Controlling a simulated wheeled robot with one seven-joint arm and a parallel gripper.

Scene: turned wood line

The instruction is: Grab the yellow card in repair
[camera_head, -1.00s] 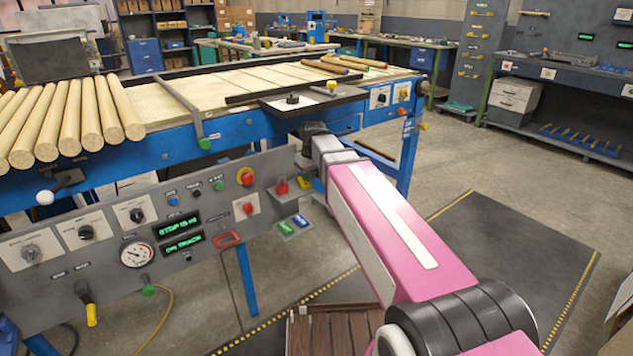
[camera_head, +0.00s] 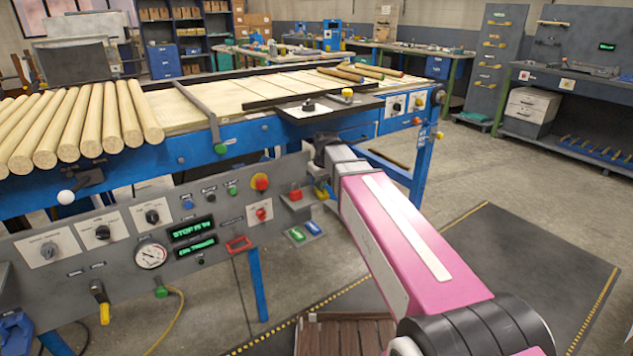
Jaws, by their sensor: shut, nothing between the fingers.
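I cannot make out a yellow card for certain in this view. My pink arm reaches forward from the lower right. My gripper (camera_head: 324,146) is a small dark shape at its far end, in front of the blue machine's (camera_head: 270,130) near side, shut and empty. It is well apart from the cards. The fingertips are too small to see clearly.
Wooden rods (camera_head: 90,125) lie at the machine's left. A grey control panel (camera_head: 110,268) with knobs, gauge and green displays fronts it. A dark mat (camera_head: 500,270) with yellow-dashed edges lies on the floor at right. Open concrete floor stretches between machine and right bench.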

